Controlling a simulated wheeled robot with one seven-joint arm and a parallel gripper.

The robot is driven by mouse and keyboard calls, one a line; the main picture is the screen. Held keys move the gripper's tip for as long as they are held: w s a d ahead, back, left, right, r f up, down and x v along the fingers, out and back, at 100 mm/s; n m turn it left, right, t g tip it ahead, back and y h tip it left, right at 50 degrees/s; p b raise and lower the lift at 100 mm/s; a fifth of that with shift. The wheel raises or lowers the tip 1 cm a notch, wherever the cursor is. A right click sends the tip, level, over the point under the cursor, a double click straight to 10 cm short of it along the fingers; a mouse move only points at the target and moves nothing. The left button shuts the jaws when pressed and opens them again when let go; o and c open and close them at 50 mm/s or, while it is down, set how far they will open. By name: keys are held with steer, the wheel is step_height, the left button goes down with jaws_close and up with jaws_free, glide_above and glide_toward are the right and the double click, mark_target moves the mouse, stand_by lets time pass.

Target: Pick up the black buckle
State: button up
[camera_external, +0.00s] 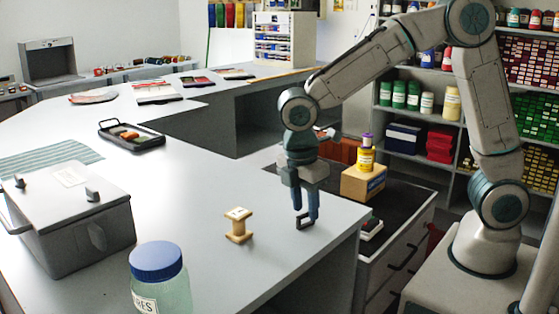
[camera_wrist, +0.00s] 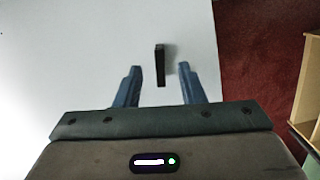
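The black buckle (camera_external: 305,224) is on the grey counter near its right edge, just below my gripper's fingertips in the external view. In the wrist view the buckle (camera_wrist: 160,64) appears as a narrow dark upright bar between the two blue fingers, with a gap to each side. My gripper (camera_external: 305,212) points down over the buckle and is open. In the wrist view my gripper (camera_wrist: 159,72) holds nothing. How far the fingertips are above the counter is hard to tell.
A blue-lidded jar (camera_external: 158,262) and a grey lidded box (camera_external: 85,235) are farther left. A black tray (camera_external: 150,139) lies behind. A cardboard box (camera_external: 363,183) with a yellow bottle (camera_external: 366,159) stands right, beyond the counter edge.

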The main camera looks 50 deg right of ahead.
steer(key=shift+f, duration=0.85)
jaws_close()
steer(key=shift+r, duration=0.15)
